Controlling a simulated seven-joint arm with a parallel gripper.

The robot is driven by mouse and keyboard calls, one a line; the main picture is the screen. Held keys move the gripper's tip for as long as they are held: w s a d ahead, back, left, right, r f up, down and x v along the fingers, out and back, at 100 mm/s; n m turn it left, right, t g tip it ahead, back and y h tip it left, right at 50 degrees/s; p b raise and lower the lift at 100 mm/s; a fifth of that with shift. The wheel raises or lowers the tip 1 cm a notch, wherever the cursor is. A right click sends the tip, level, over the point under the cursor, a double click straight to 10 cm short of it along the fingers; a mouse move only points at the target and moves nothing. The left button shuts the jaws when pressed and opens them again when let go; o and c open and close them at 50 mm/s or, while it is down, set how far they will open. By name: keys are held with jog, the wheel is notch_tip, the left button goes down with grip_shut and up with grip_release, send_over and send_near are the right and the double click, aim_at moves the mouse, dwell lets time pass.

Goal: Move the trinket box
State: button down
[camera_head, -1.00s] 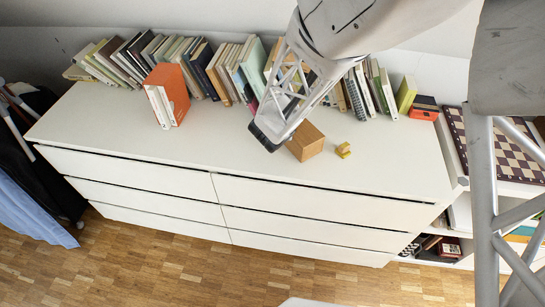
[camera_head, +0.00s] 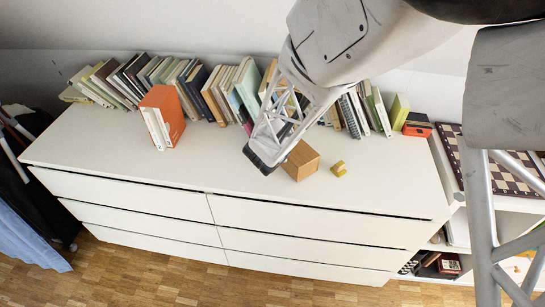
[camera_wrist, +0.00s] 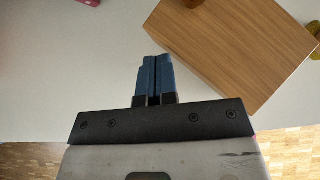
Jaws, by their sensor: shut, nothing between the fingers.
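The trinket box appears to be the wooden box (camera_head: 301,161) on top of the white dresser, right beside my gripper (camera_head: 262,162). In the wrist view the box's broad wood-grain face (camera_wrist: 238,45) fills the upper right. My gripper's blue fingers (camera_wrist: 155,60) are together and empty, just left of the box's near edge. Whether they touch it, I cannot tell. In the head view the fingers are hidden behind the dark end of my arm.
A small yellow object (camera_head: 339,169) lies just right of the box. The dresser top (camera_head: 100,140) is clear at the left and along the front.

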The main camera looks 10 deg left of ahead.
jog(key=shift+s, duration=1.55)
jog(key=v, duration=1)
jog(key=c, duration=1.8)
grip_release()
jog(key=shift+c, duration=0.2)
